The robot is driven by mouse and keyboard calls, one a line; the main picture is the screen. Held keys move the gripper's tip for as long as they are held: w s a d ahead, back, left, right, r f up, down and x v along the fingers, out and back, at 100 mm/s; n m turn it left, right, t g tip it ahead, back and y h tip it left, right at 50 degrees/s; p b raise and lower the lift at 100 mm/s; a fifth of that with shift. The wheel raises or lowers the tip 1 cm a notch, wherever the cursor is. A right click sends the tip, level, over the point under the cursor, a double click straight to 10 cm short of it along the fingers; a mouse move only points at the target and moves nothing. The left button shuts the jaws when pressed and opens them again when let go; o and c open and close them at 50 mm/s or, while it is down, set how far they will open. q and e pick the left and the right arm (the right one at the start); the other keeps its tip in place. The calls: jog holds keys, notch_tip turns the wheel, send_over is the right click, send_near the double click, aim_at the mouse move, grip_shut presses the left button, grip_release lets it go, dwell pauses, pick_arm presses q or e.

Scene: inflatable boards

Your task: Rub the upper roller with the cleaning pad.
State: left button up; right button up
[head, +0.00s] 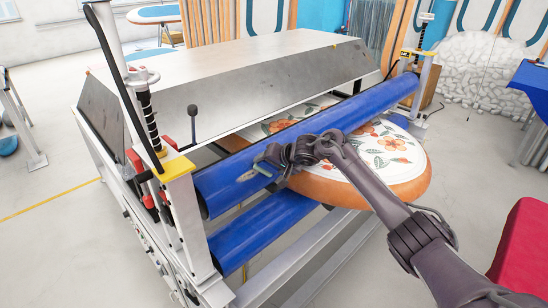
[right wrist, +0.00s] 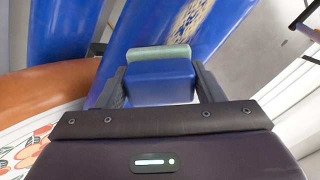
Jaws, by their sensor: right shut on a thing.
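The upper roller (head: 350,110) is a long blue cylinder slanting across the machine in the head view. A yellowish patch (head: 246,175) marks its near part, and a speckled yellow patch also shows on a blue roller in the right wrist view (right wrist: 188,28). My right gripper (head: 273,160) is at the upper roller, just right of the patch. It is shut on the cleaning pad (right wrist: 160,82), a blue block with a pale green face strip, held between both fingers. The pad's green edge shows at the roller in the head view; I cannot tell whether it touches. My left gripper is not in view.
A lower blue roller (head: 262,230) runs below the upper one. A flower-patterned board with an orange rim (head: 400,190) lies at the rollers, under my right arm. A grey metal table (head: 225,60) stands behind. A post with a yellow top (head: 177,169) stands at the left end.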

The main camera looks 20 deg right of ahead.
aim_at(235, 182)
jog(key=shift+s+a+p, duration=0.2)
jog(key=shift+a+p, duration=0.15)
jog(key=shift+a, duration=0.5)
jog(key=shift+s+a+r+p, duration=0.25)
jog(key=shift+a+p, duration=0.25)
jog(key=shift+p, duration=0.3)
jog(key=shift+s+a+f, duration=0.15)
jog(key=shift+a, duration=0.2)
jog(key=shift+s+a+p, duration=0.2)
jog(key=shift+a+p, duration=0.2)
jog(key=shift+a, duration=0.3)
jog(key=shift+s+a, duration=0.35)
jog(key=shift+a, duration=0.65)
jog(key=shift+s+a, duration=0.4)
jog(key=shift+a, duration=0.55)
jog(key=shift+s+a, duration=0.35)
jog(key=shift+a, duration=0.65)
jog(key=shift+v, duration=2.85)
